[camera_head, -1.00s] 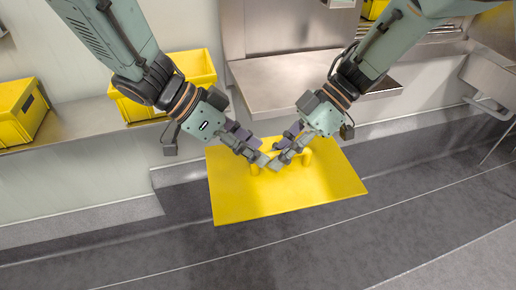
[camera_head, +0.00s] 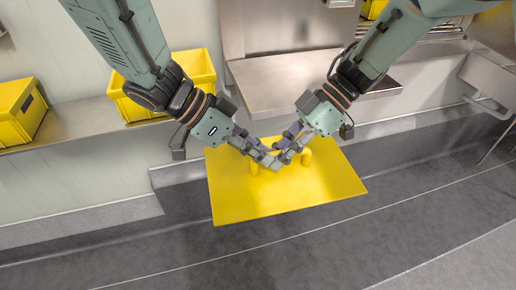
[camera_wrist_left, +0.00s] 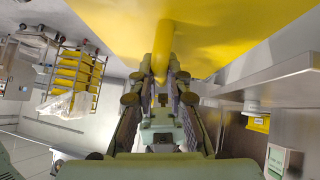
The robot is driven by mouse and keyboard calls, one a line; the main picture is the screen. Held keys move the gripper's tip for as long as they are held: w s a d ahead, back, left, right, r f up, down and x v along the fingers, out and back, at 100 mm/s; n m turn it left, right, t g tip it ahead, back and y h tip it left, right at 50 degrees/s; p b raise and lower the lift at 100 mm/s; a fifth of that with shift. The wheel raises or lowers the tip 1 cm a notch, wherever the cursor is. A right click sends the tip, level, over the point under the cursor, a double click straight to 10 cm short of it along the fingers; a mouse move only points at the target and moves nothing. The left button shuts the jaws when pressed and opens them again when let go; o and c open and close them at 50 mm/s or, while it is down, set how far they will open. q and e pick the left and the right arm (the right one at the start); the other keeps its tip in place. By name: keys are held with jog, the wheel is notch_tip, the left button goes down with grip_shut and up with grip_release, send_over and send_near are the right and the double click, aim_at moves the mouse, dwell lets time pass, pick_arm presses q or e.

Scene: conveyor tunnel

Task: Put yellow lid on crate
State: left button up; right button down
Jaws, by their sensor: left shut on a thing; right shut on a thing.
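The yellow lid (camera_head: 285,195) is a flat rectangular plate with a raised bar handle (camera_head: 307,158) on top. It is in the middle of the head view, in front of the shelf and the metal table. My left gripper (camera_head: 268,161) and my right gripper (camera_head: 284,157) are both shut on the handle, side by side, hiding its middle. In the left wrist view the handle (camera_wrist_left: 164,45) runs in between the left fingers, with the lid (camera_wrist_left: 110,22) behind it. A yellow crate (camera_head: 126,104) stands on the shelf behind my left arm, partly hidden.
Another yellow crate (camera_head: 18,112) is at the far left of the shelf (camera_head: 80,122). A bare metal table (camera_head: 270,85) is behind the lid. The grey floor (camera_head: 150,255) in front looks clear. The left wrist view shows a rack of yellow bins (camera_wrist_left: 72,75).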

jog(key=shift+w, duration=0.1)
jog(key=c, duration=1.2)
grip_release()
